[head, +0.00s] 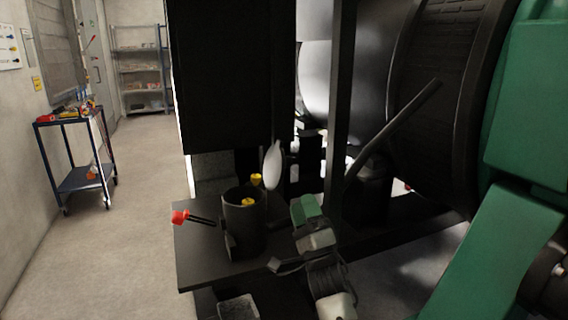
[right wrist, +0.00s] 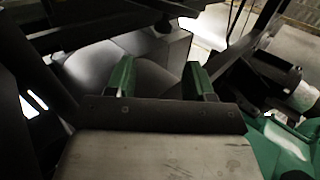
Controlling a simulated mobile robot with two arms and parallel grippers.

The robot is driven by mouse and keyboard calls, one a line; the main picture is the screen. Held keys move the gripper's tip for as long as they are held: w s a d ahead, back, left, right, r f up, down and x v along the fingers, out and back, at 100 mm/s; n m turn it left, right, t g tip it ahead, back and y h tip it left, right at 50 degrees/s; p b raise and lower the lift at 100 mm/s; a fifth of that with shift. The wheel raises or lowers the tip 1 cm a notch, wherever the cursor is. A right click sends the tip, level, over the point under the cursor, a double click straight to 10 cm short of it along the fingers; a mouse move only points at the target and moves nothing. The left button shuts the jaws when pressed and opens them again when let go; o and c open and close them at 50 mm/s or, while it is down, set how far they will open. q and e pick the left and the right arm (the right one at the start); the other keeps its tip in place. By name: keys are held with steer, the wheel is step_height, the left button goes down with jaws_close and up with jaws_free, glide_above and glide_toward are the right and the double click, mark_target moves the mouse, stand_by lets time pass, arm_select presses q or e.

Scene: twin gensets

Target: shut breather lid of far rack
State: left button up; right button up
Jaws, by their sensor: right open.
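In the head view a dark, open-topped cylinder (head: 243,230) stands on a black ledge of the rack (head: 200,262). A pale oval disc (head: 273,165), seemingly the breather lid, stands raised on edge behind it and to its right, apart from the cylinder's mouth. My right gripper (head: 307,208), with green fingers, is to the right of the cylinder and below the disc, apparently touching neither. In the right wrist view its two green fingers (right wrist: 160,80) are spread with nothing between them; I cannot make out the lid there. My left gripper is out of view.
A red-knobbed lever (head: 180,217) sticks out left of the cylinder, and yellow caps (head: 256,179) sit near its top. A black post (head: 340,110) and a slanted bar (head: 393,128) stand right of the disc. A blue trolley (head: 80,185) is far left; the floor between is clear.

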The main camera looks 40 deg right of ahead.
mark_target(280, 168)
steer(key=x, duration=1)
steer(key=shift+r, duration=0.3)
jaws_close()
